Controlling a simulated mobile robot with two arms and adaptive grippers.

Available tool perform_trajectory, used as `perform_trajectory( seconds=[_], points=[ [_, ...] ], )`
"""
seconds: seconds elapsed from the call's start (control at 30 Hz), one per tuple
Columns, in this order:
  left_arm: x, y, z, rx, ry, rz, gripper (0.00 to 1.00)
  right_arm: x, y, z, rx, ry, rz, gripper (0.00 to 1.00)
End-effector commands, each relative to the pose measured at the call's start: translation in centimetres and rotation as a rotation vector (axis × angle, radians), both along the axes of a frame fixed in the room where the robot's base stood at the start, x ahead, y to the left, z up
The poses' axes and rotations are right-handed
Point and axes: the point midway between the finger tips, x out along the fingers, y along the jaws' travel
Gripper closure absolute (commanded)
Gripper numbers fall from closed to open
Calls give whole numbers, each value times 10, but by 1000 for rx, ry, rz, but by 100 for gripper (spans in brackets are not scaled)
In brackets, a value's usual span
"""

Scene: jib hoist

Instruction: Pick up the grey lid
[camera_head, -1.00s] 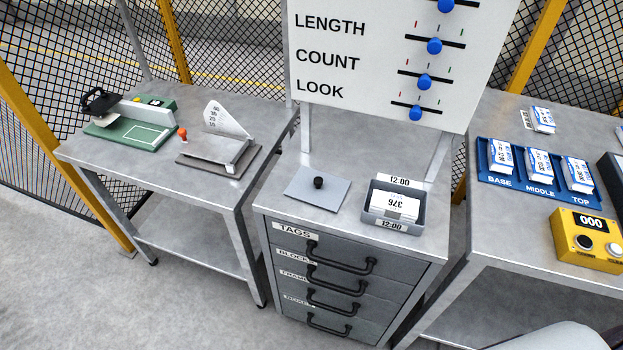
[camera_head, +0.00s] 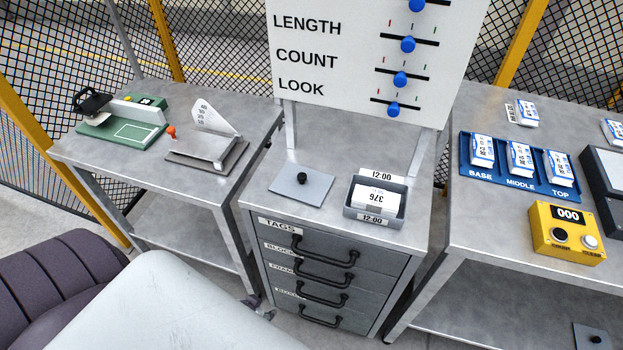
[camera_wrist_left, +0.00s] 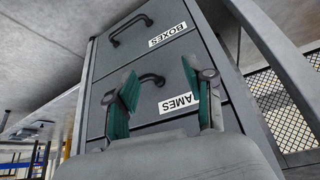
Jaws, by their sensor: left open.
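The grey lid (camera_head: 312,191) is a flat plate with a black knob, lying on top of the grey drawer cabinet left of an open grey box (camera_head: 376,213). My left arm comes in from the lower left. My left gripper (camera_head: 258,306) shows only in small part, low beside the cabinet's left side, well below the lid and apart from it. In the left wrist view the left gripper (camera_wrist_left: 160,80) is open and empty, its teal-padded fingers in front of the drawers. The lid is not in that view. My right gripper is not in view.
The cabinet (camera_head: 318,275) has several drawers with protruding handles. A board with blue sliders (camera_head: 345,60) stands behind the lid. Side tables hold a stapler-like tool (camera_head: 120,125), a blue tray (camera_head: 500,178) and a yellow counter box (camera_head: 567,233). Another knobbed plate (camera_head: 592,338) lies low right.

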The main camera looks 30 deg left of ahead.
Motion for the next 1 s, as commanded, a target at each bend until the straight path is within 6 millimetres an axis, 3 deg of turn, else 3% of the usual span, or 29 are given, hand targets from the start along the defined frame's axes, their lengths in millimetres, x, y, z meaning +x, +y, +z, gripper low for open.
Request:
perform_trajectory(
  seconds=[0.03,0.2,0.3,0.4,0.47,0.57,0.67,1.0],
  points=[
    [24,9,44,-5,-69,1,47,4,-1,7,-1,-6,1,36],
    [80,17,183,-34,-273,-37,47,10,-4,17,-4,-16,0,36],
    [94,9,255,-47,-367,-85,47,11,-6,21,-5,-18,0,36],
    [102,4,313,-54,-461,-127,47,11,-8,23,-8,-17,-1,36],
    [110,12,343,-53,-543,-135,47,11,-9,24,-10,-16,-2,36],
    [121,28,365,-55,-637,-118,47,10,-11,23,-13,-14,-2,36],
    [130,34,372,-56,-676,-107,47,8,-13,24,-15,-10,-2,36],
    [188,28,350,-56,-681,-105,47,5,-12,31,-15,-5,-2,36]
  ],
)
